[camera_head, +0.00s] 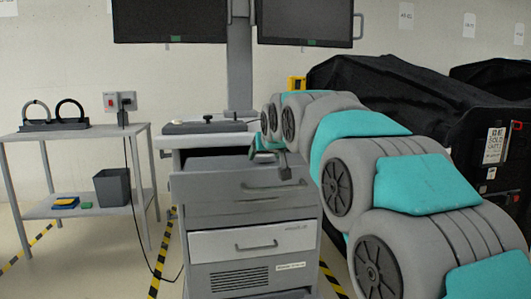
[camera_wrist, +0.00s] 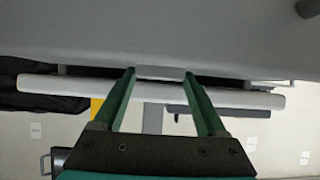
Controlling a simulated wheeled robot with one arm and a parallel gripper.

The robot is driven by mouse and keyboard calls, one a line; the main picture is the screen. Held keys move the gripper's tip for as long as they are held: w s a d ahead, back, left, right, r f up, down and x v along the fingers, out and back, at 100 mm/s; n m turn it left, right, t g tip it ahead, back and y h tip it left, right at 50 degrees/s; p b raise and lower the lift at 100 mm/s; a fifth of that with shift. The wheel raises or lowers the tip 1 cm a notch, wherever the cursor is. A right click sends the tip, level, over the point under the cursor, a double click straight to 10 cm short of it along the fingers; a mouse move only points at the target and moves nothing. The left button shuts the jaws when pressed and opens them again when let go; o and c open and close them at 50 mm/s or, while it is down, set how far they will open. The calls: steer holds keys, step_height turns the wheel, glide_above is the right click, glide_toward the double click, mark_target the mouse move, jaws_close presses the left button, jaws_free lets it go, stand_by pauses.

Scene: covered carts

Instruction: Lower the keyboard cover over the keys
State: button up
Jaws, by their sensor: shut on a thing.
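A grey panel (camera_wrist: 160,30), which looks like the keyboard cover, fills the top of the wrist view. My gripper (camera_wrist: 159,72) has its two green fingers on either side of a small grey tab at the panel's edge and is shut on it. In the head view my gripper (camera_head: 258,150) is at the front of the grey cart (camera_head: 245,208), just below its pale worktop (camera_head: 165,142). A dark gap (camera_head: 205,160) shows under the worktop, left of my gripper. No keys can be made out, and my arm hides part of the cart front.
The worktop edge (camera_wrist: 240,98) lies close beyond my fingertips. Two monitors (camera_head: 170,20) hang above the cart on a grey column (camera_head: 240,70). A side table (camera_head: 85,132) with a bin (camera_head: 112,187) stands left. A black-covered cart (camera_head: 385,90) is right, close to my arm.

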steer(key=shift+w+a+p, duration=0.25)
steer(key=shift+w+p, duration=0.1)
steer(key=shift+w, duration=0.55)
steer(key=shift+w+a+p, duration=0.25)
steer(key=shift+w+p, duration=0.05)
steer(key=shift+w, duration=0.55)
steer(key=shift+f+b, duration=0.45)
steer(key=shift+f, duration=0.3)
steer(key=shift+f, duration=0.1)
steer(key=o, duration=1.5)
steer(key=shift+o, duration=0.2)
steer(key=v, duration=0.7)
steer(key=shift+s+d, duration=0.1)
steer(key=shift+s, duration=0.25)
